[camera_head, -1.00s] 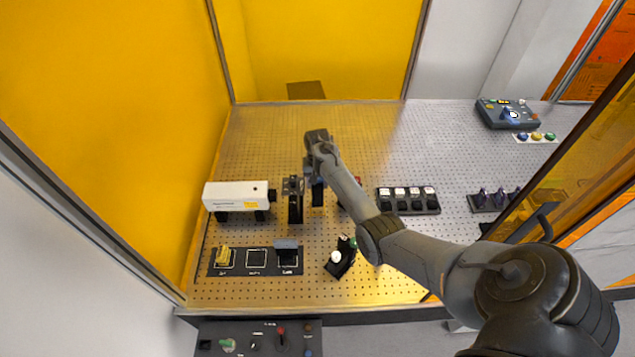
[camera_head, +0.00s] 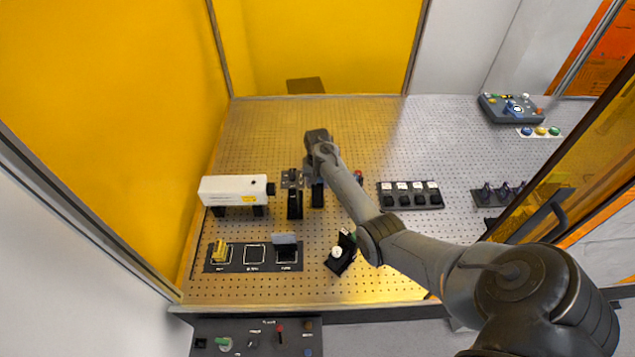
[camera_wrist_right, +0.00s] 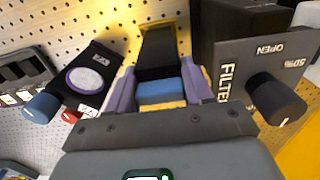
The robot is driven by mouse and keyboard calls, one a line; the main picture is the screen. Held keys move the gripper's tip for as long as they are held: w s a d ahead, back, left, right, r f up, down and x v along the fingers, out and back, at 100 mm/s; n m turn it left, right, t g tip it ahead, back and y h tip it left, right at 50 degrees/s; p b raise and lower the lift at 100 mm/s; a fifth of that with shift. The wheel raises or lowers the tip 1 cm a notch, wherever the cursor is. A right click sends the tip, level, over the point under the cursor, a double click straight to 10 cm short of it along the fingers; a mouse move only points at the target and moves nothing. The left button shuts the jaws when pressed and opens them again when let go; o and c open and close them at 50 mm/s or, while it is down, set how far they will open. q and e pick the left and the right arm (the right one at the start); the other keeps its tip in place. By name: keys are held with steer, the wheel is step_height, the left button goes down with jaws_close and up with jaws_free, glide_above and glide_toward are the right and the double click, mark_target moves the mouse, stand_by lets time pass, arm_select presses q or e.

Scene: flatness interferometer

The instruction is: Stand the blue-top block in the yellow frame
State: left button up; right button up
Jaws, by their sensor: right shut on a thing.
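My right gripper (camera_wrist_right: 160,88) is shut on the blue-top block (camera_wrist_right: 160,90). In the wrist view the block's blue top shows between the two purple fingers, with a tan-yellow band on the near side. In the head view this gripper (camera_head: 316,181) points down beside black posts near the middle of the perforated table, and my arm hides part of the spot. My left gripper is not in view.
A FILTER plate with a black knob (camera_wrist_right: 275,97) is close right of the gripper in the wrist view. A white box (camera_head: 232,190) stands left. A black piece with a white knob (camera_head: 337,258) is in front. A dark rack (camera_head: 410,206) is right.

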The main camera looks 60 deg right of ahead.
steer(key=shift+f, duration=0.35)
stand_by(0.5)
steer(key=o, duration=1.4)
steer(key=shift+o, duration=0.4)
steer(key=shift+r, duration=0.1)
